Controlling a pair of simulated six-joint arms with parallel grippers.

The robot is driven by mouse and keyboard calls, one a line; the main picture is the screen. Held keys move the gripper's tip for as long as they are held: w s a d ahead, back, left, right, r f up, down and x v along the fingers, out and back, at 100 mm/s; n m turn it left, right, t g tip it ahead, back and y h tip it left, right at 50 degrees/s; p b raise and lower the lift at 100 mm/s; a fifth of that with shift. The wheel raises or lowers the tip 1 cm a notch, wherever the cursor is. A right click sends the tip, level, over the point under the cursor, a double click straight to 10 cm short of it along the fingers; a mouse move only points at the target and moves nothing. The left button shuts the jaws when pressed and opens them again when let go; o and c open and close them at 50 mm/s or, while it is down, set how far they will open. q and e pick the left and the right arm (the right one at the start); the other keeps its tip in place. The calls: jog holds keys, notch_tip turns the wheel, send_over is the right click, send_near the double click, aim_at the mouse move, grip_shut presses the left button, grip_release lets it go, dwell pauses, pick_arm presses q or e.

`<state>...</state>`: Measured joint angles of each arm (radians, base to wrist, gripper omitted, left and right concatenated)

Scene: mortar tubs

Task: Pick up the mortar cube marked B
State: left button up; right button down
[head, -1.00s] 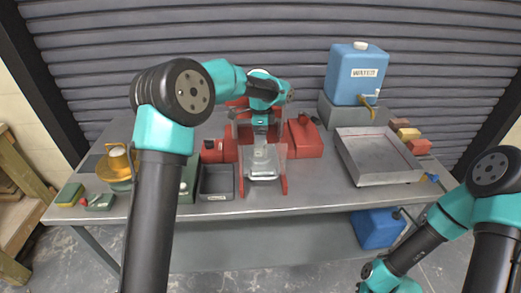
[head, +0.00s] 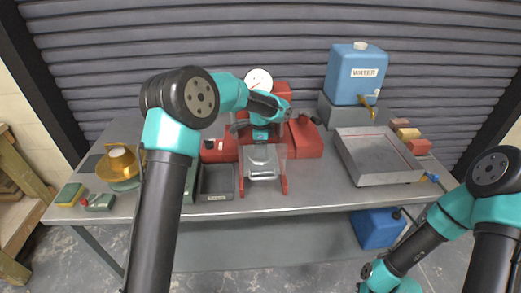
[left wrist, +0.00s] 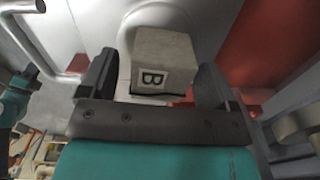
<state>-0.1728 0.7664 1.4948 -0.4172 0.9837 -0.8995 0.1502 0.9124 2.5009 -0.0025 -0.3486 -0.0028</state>
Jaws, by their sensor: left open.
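The mortar cube marked B (left wrist: 165,52) is a grey block with a dark B on a white label, seen in the left wrist view. It sits inside the red press (head: 222,150), over a pale metal surface. My left gripper (left wrist: 157,72) is open, with one dark finger on each side of the cube; small gaps show beside it. In the head view my left gripper (head: 261,136) is inside the press behind its clear guard (head: 263,172), and the cube cannot be made out clearly there.
A dial gauge (head: 258,80) tops the press. A dark tub (head: 216,182) stands left of it. A metal tray (head: 376,160) and a blue water tank (head: 357,75) stand to the right. A yellow bowl (head: 119,165) is at left. The bench front right of the press is clear.

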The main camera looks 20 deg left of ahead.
dwell(0.3)
pick_arm(q)
jog(key=c, duration=1.2)
jog(key=shift+o, duration=0.2)
jog(key=shift+r, duration=0.1)
notch_tip(320, 180, up, 18)
dwell(0.3)
